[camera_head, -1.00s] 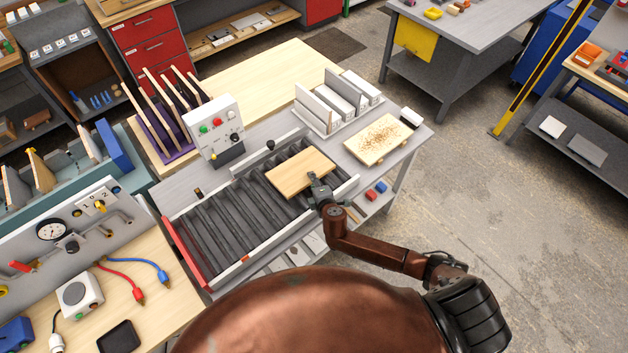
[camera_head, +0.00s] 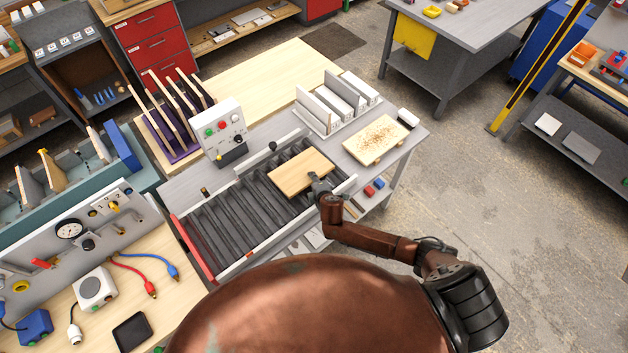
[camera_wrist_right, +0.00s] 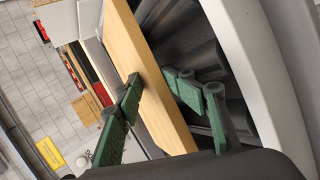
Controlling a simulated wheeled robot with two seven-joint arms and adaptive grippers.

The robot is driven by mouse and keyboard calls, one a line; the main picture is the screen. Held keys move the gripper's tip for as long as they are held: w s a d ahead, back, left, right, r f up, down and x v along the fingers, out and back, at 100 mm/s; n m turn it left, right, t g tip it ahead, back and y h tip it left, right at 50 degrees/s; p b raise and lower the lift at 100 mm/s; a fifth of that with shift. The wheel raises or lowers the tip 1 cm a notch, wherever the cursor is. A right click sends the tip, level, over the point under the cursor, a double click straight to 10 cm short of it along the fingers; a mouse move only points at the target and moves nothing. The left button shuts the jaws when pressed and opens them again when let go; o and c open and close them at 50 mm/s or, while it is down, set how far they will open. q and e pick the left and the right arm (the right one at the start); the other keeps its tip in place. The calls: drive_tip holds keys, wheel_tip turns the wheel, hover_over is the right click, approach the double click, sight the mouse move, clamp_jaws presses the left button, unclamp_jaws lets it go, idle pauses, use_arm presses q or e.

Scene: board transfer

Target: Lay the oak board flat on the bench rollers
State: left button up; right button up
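The oak board (camera_head: 301,173), a pale rectangular wooden piece, is over the right end of the dark bench rollers (camera_head: 238,216). It looks close to level; I cannot tell whether it touches the rollers. My right gripper (camera_head: 318,184) is at the board's near edge. In the right wrist view, the green fingers of my right gripper (camera_wrist_right: 157,92) are on either side of the board (camera_wrist_right: 150,75) and look closed on it. Dark rollers (camera_wrist_right: 188,35) show beside the board there. My left gripper is not in view.
A control box (camera_head: 220,130) stands behind the rollers. White rails border the roller bed, with a red bar (camera_head: 193,249) at its left end. A chip-covered board (camera_head: 377,140) and a rack of upright pale panels (camera_head: 335,103) are to the right. The left rollers are clear.

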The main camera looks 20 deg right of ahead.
drive_tip(key=shift+s+d+f+g+p, duration=0.1)
drive_tip(key=shift+s+g+p, duration=0.25)
drive_tip(key=shift+p, duration=0.6)
drive_tip(key=shift+s+f+g+p, duration=0.1)
drive_tip(key=shift+g+p, duration=0.45)
drive_tip(key=shift+p, duration=0.35)
drive_tip(key=shift+w+g, duration=0.1)
drive_tip(key=shift+g, duration=0.9)
drive_tip(key=shift+s+g, duration=0.3)
drive_tip(key=shift+g, duration=0.1)
drive_tip(key=shift+s+r, duration=0.2)
drive_tip(key=shift+s, duration=0.3)
drive_tip(key=shift+s+r, duration=0.2)
drive_tip(key=shift+s, duration=0.3)
drive_tip(key=shift+s+r, duration=0.3)
drive_tip(key=shift+r, duration=0.1)
drive_tip(key=shift+o, duration=0.6)
drive_tip(key=shift+w+r, duration=0.1)
drive_tip(key=o, duration=0.5)
drive_tip(key=shift+c, duration=0.2)
